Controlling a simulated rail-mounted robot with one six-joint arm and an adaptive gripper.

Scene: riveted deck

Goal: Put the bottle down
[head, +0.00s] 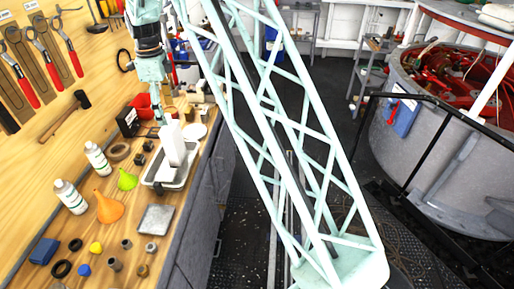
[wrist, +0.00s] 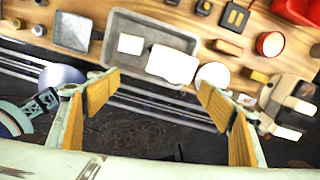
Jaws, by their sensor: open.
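A grey tray (head: 160,184) sits on the wooden bench, and it also shows in the wrist view (wrist: 158,26). Two white, block-like containers stand in it: a taller one (head: 172,143) and another beside it. From above they show as a small white square (wrist: 130,44) and a larger white shape (wrist: 172,64). I cannot tell whether either is the bottle. Two white bottles with green labels (head: 96,157) (head: 70,196) stand on the bench left of the tray. My gripper (wrist: 160,82) is open, its wood-coloured pads wide apart with nothing gripped, close to the tray's near edge.
An orange funnel (head: 109,208), a green funnel (head: 127,180), a grey square plate (head: 156,219) and several small parts crowd the bench. A red bin (head: 142,106) stands behind. Tools hang on the left board. The dark deck lies beyond the bench edge.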

